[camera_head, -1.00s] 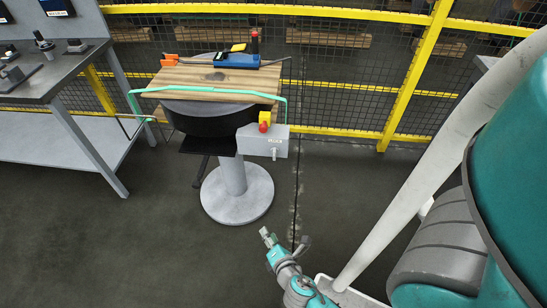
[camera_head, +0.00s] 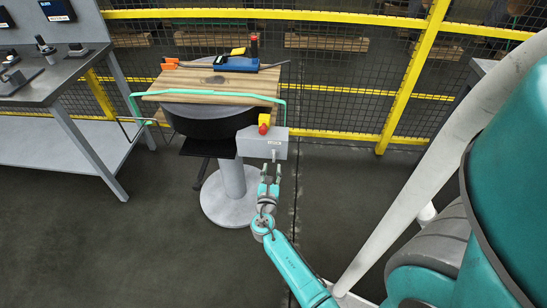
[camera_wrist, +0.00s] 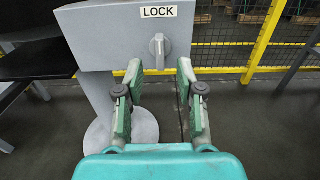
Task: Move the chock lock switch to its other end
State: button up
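The chock lock switch is a small grey lever knob (camera_wrist: 158,48) on the front of a grey box (camera_wrist: 95,42) with a "LOCK" label (camera_wrist: 158,12) above it in the wrist view. The lever hangs roughly straight down, tilted very slightly if at all. In the head view the box (camera_head: 251,146) is on the right of the round pedestal, and the switch (camera_head: 274,154) is small there. My gripper (camera_wrist: 158,68) is open, its green-padded fingers to the left and right of the lever and nearer the camera. It appears empty. In the head view my gripper (camera_head: 270,173) is just below the box.
A yellow and red emergency button (camera_head: 264,124) sits on top of the box. A wooden board (camera_head: 222,84) with a blue tool (camera_head: 236,63) lies above the black drum. A workbench (camera_head: 60,75) stands left, a yellow mesh fence (camera_head: 330,85) behind. The floor in front is clear.

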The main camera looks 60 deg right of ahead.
aim_at(274, 156)
jog(key=x, duration=0.6)
jog(key=shift+w+d, duration=0.15)
jog(key=shift+d, duration=0.2)
jog(key=shift+c, duration=0.2)
grip_shut()
